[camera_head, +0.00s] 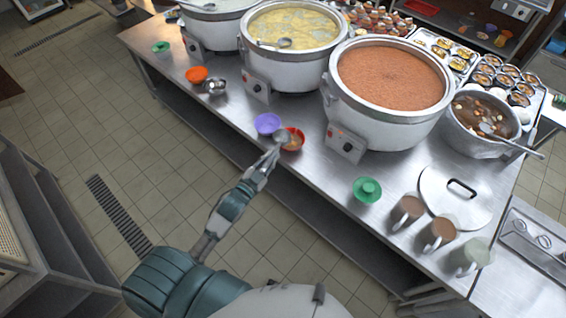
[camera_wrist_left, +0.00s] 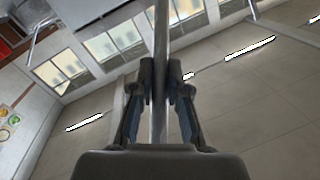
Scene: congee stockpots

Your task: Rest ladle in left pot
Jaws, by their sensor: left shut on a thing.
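My left gripper (camera_head: 271,152) reaches over the table's front edge, near the orange-red bowl. It is shut on a thin metal rod, likely the ladle's handle; the rod (camera_wrist_left: 160,75) runs between the fingers in the left wrist view. A small silvery ladle head (camera_head: 281,136) shows just beyond the fingers, overlapping the orange-red bowl (camera_head: 293,141); I cannot tell whether they touch. The leftmost pot (camera_head: 222,33) is white, partly cut off by the top edge. The pot with yellow congee (camera_head: 285,72) stands beside it, with another ladle (camera_head: 278,43) in it. My right gripper is not in view.
A large pot of reddish-brown food (camera_head: 390,80) stands right of the yellow one. A purple bowl (camera_head: 267,124), orange bowl (camera_head: 197,74) and small metal bowl (camera_head: 214,86) line the front. A lid (camera_head: 456,205) and mugs (camera_head: 407,210) lie at right.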

